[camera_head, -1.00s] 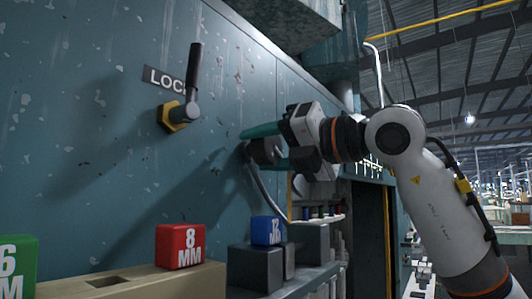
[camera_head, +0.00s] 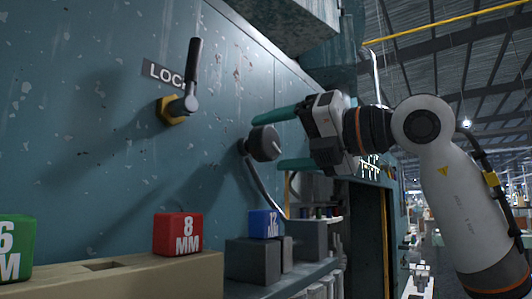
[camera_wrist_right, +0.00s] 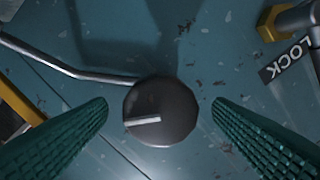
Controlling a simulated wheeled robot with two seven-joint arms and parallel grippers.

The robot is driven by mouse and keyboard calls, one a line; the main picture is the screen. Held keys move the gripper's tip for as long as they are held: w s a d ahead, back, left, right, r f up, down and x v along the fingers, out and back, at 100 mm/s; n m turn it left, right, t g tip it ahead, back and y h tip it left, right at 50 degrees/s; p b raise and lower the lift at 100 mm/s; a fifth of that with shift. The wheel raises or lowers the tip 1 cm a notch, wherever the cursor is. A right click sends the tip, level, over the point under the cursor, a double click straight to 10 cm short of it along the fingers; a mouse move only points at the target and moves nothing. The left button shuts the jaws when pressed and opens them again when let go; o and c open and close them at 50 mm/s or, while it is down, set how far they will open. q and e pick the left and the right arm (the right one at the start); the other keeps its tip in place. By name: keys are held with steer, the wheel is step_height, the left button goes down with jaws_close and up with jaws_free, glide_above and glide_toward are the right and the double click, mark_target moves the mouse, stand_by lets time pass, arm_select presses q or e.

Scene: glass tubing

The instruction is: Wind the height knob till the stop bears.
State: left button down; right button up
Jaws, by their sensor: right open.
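The height knob (camera_head: 262,144) is a dark round knob with a pale pointer line on its face, standing out from the teal machine panel. It also shows in the right wrist view (camera_wrist_right: 160,112), between the two fingers and clear of both. My right gripper (camera_head: 268,142) has two green fingers, one above and one below the knob in the head view. It is open, and the right wrist view shows its ribbed fingers (camera_wrist_right: 160,125) wide apart. The stop is not clearly identifiable in these frames. My left gripper is not in view.
A lock lever (camera_head: 192,82) on a yellow hex base (camera_head: 170,110) sticks out left of the knob, by a LOCK label (camera_head: 155,72). Blocks marked 6, 8 (camera_head: 178,233) and 12 MM (camera_head: 265,223) stand below. A bent metal rod (camera_wrist_right: 70,68) runs close to the knob.

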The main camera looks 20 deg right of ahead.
arm_select(q)
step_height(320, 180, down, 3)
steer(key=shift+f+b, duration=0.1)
steer(key=shift+b, duration=1.1)
arm_select(e)
steer(key=v, duration=0.9)
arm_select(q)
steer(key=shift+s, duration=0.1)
arm_select(e)
steer(key=shift+d+r, duration=0.1)
